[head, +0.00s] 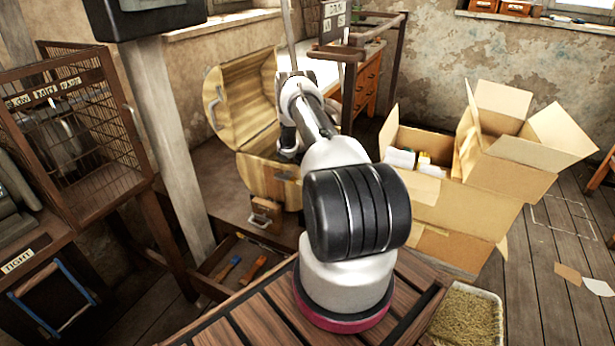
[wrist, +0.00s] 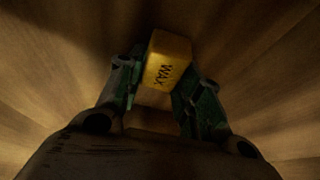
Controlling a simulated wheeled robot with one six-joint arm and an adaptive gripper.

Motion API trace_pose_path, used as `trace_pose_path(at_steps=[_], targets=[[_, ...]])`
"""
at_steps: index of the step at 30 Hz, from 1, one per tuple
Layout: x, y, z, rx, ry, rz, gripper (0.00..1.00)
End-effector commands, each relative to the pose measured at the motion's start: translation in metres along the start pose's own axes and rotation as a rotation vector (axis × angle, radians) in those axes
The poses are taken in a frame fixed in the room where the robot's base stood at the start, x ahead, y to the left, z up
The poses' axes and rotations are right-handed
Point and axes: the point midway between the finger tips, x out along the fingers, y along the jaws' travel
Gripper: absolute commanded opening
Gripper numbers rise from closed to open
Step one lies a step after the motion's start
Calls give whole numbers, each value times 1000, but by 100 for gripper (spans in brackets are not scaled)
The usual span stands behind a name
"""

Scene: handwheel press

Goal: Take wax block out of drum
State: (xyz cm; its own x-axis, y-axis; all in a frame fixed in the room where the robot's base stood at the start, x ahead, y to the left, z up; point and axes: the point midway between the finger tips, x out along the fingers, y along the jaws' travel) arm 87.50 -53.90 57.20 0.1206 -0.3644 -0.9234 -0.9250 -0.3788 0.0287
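The drum (head: 239,103) is a wooden, barrel-like chest with its lid raised, in the middle of the head view. My arm reaches over it, and my gripper's tips are hidden there. In the wrist view my gripper (wrist: 158,78) has its green-padded fingers inside brown wooden walls. The yellow wax block (wrist: 167,62), marked WAX, is at the fingertips. The left finger is beside its left edge. The right finger meets its lower right side and is partly covered by it. I cannot tell whether the fingers press on the block.
A wire cage (head: 82,130) stands on the bench at left, beside a grey post (head: 165,130). Open cardboard boxes (head: 455,215) stand right of the drum. An open drawer (head: 232,268) with tools is below it. A tray of yellowish grain (head: 467,318) is at front right.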

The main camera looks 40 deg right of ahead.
Motion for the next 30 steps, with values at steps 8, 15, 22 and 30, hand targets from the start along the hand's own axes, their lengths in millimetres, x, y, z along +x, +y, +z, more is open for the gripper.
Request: trace_pose_path(at_steps=[8, 15, 22, 30], targets=[[0, 0, 0, 0, 0, 0, 11], [-22, -4, -11, -1, 3, -3, 11], [-67, -10, -32, -6, 2, -4, 11], [-92, -13, -41, -11, 0, -4, 11]])
